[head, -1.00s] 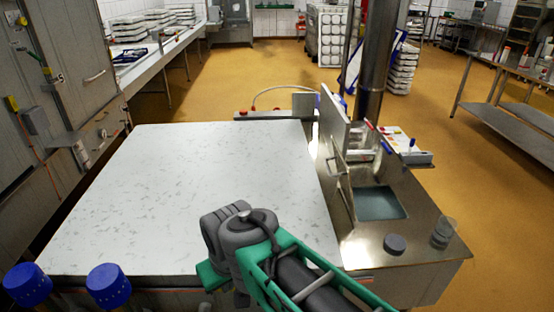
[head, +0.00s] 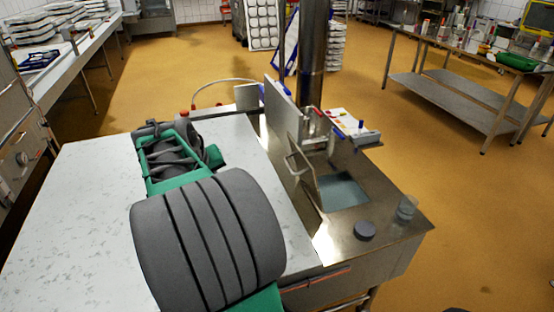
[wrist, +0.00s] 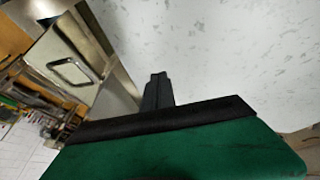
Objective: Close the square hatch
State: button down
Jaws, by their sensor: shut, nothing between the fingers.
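The square hatch is open in the steel counter, and its opening (head: 343,191) shows a bluish-grey interior. Its steel lid (head: 310,182) stands raised along the left side of the opening, with a bar handle (head: 297,164) facing the white worktop. A steel panel with a squarish handle, apparently the lid (wrist: 62,45), shows at the left of the wrist view. My gripper (wrist: 157,80) is shut and empty, over the white worktop and apart from the panel. In the head view my arm reaches over the worktop, left of the hatch; I cannot make out the fingertips there.
The white worktop (head: 80,210) is bare. An upright pale board (head: 283,105) and a steel column (head: 313,60) stand behind the hatch. A dark round puck (head: 364,231) and a clear beaker (head: 406,208) sit on the counter, right of the opening.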

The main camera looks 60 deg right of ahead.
jog(key=s+d+m+g+h, duration=0.1)
jog(key=s+d, duration=0.3)
jog(key=d, duration=0.2)
jog(key=s+d+m+g, duration=0.2)
jog(key=s+d, duration=0.1)
jog(key=d, duration=0.3)
jog(key=s+d+f+p, duration=0.3)
jog(key=d+f, duration=0.3)
jog(key=d, duration=0.2)
jog(key=shift+s+d+f+t, duration=0.25)
jog(key=shift+s+t, duration=0.05)
jog(key=shift+s, duration=0.05)
